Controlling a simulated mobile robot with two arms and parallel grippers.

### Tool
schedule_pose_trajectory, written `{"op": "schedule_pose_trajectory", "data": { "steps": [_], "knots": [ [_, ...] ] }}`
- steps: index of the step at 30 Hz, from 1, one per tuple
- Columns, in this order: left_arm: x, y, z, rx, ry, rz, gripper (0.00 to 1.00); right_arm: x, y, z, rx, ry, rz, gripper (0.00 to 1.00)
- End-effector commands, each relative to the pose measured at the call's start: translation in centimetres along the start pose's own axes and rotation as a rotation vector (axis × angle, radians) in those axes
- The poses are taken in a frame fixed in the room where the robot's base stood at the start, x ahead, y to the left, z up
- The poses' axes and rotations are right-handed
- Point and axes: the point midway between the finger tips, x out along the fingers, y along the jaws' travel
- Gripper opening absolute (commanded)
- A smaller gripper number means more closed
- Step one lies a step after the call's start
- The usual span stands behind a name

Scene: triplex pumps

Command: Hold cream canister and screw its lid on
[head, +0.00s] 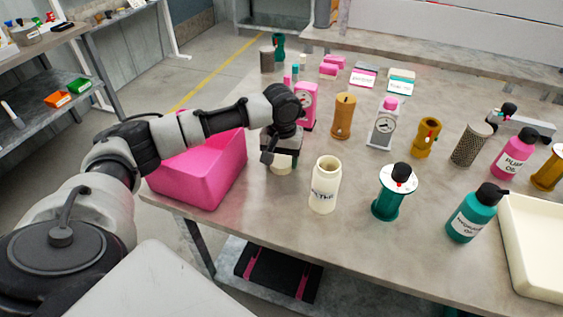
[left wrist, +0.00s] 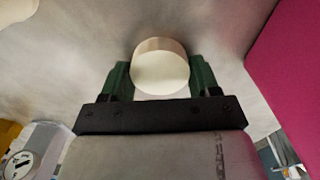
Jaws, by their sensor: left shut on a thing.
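The cream canister (head: 324,186) stands upright and open-topped near the front of the table, with a dark label on its side. My left gripper (head: 280,158) is to the left of the canister, pointing down. It is shut on the cream lid (head: 281,165), a short round disc. In the left wrist view the lid (left wrist: 160,66) sits between the two green fingers of the left gripper (left wrist: 160,78). The lid is apart from the canister. Whether it touches the tabletop is hard to tell. My right gripper is not in view.
A pink bin (head: 205,170) stands at the table's left edge, close to my left arm. A green spool-like piece (head: 394,192) and a teal bottle (head: 473,213) stand right of the canister. A cream tray (head: 533,245) lies at the right. Several pumps and bottles stand behind.

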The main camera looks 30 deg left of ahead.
Motion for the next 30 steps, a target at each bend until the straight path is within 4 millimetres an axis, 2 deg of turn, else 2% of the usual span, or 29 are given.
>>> {"op": "schedule_pose_trajectory", "data": {
  "steps": [10, 14, 22, 25, 30],
  "knots": [
    [-0.6, 0.0, 0.0, 0.0, 0.001, 0.001, 0.39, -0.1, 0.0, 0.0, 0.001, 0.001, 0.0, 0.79],
    [-2.6, 0.0, -0.1, 0.0, 0.003, 0.002, 0.39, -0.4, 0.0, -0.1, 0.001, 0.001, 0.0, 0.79],
    [-8.0, 0.0, -0.1, 0.0, 0.002, 0.002, 0.39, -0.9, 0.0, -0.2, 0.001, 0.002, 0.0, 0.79],
    [-9.2, 0.1, -0.1, 0.0, 0.002, 0.001, 0.39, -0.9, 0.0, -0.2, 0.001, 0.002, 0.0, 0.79],
    [-10.0, 0.0, 0.0, 0.0, 0.0, 0.0, 0.39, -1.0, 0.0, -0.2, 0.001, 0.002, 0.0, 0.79]
  ]
}}
